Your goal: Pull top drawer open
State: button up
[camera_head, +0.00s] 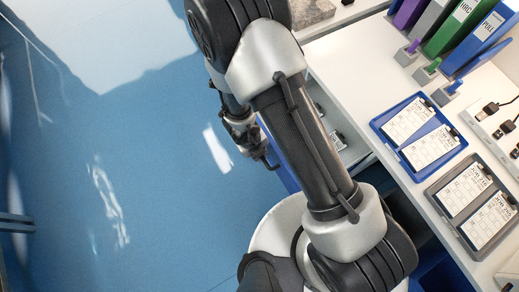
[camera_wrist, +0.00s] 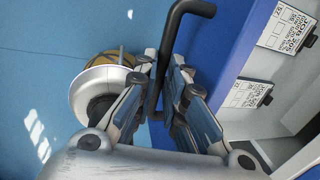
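The top drawer (camera_wrist: 228,48) has a blue front and stands partly pulled out. Its pale inside and some cards show in the wrist view. In the head view the open drawer (camera_head: 352,154) shows beside the white counter, partly hidden by my arm. The black bar handle (camera_wrist: 190,8) stands off the blue front. My gripper (camera_wrist: 165,64) has one finger on each side of the handle and looks closed on it. In the head view my gripper (camera_head: 256,146) is at the drawer front, small and partly hidden.
The white counter (camera_head: 352,62) holds a blue tray (camera_head: 378,124) and a grey tray (camera_head: 432,190) with cards, and several coloured binders (camera_head: 450,30). Job cards (camera_wrist: 288,26) lie in the drawer. The blue floor (camera_head: 130,150) at left is clear.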

jog(key=shift+o, duration=1)
jog(key=shift+r, duration=0.1)
notch_tip(320, 180, up, 12)
jog(key=s+a, duration=0.1)
jog(key=a, duration=0.1)
jog(key=shift+s+f, duration=0.2)
